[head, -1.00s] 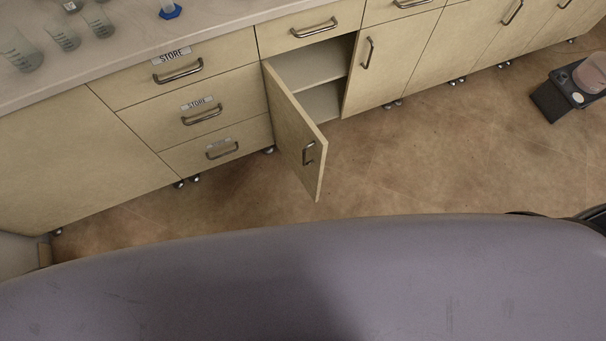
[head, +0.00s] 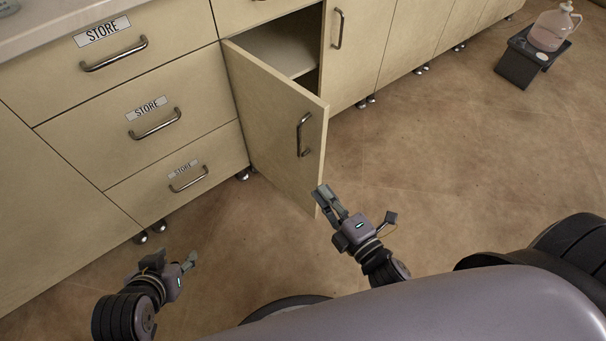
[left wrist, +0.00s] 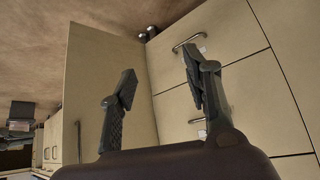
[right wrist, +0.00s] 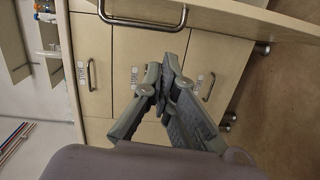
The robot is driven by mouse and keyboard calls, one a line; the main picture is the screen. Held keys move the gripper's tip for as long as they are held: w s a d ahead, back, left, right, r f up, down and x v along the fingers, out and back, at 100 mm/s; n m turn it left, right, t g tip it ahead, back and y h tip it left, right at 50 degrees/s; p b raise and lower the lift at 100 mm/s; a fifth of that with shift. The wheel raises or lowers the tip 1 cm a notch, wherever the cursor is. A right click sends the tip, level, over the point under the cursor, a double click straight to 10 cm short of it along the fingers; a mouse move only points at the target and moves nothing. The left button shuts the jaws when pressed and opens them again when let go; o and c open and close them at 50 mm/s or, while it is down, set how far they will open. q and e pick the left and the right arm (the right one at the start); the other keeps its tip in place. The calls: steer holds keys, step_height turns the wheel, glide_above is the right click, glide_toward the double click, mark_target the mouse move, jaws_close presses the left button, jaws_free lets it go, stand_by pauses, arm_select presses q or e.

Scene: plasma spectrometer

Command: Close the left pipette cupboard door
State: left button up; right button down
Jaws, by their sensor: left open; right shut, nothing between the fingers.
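The left cupboard door (head: 275,120) is a pale wood panel standing wide open, its free edge swung out over the floor in the head view. Its metal handle (head: 303,134) is on the outer face near that edge. The handle also shows at the top of the right wrist view (right wrist: 140,22). My right gripper (head: 325,195) is shut and empty, just below and in front of the door's free edge. My left gripper (head: 172,262) is open and empty, low over the floor before the drawers. In the left wrist view its fingers (left wrist: 158,85) are apart.
Left of the open cupboard (head: 285,45) is a stack of drawers with STORE labels (head: 150,110). Closed cupboard doors (head: 355,50) run to the right. A jug (head: 550,28) on a dark stand (head: 525,60) is at the far right. The floor in front is clear.

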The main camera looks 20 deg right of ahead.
steer(key=n, duration=0.1)
arm_select(q)
steer(key=w+d+r+t+h+b, duration=0.1)
steer(key=w+r+t+b, duration=0.1)
steer(key=w+r+t, duration=0.2)
steer(key=shift+w+d+r, duration=0.35)
steer(key=shift+w+r, duration=0.25)
steer(key=shift+r, duration=0.2)
arm_select(e)
steer(key=r, duration=0.1)
glide_above(311, 153)
steer(key=s+a, duration=0.2)
steer(key=s, duration=0.2)
steer(key=shift+d+t, duration=0.2)
steer(key=shift+t, duration=0.1)
